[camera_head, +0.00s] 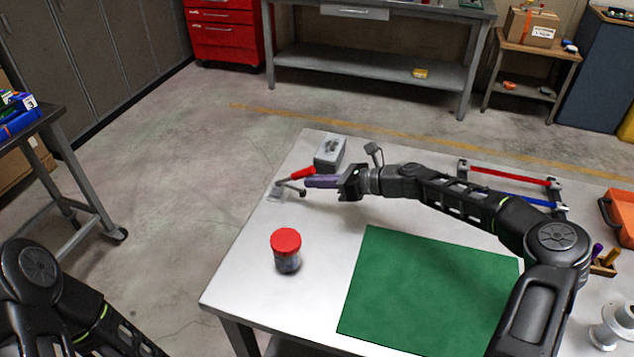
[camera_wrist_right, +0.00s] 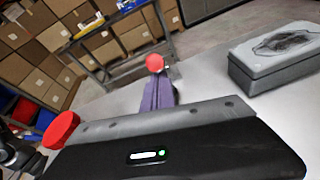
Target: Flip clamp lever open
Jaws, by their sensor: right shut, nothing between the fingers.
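The toggle clamp (camera_head: 280,192) is fixed near the far left edge of the white table (camera_head: 330,215). Its red-handled lever (camera_head: 302,173) slants up to the right, and a short dark-tipped arm reaches right below it. My right gripper (camera_head: 308,182) has purple fingers, shut and empty, with the tips close to the lever just under the red grip. I cannot tell whether they touch. In the right wrist view the red grip end (camera_wrist_right: 155,63) shows just beyond the purple fingertips (camera_wrist_right: 158,88); most of the clamp is hidden there. My left gripper is out of view.
A grey box (camera_head: 330,152) stands just behind my right gripper. A red-lidded jar (camera_head: 287,252) stands at the left front. A green mat (camera_head: 430,290) lies at the front. Red and blue bars (camera_head: 510,178) lie at the far right. Bare tabletop surrounds the jar.

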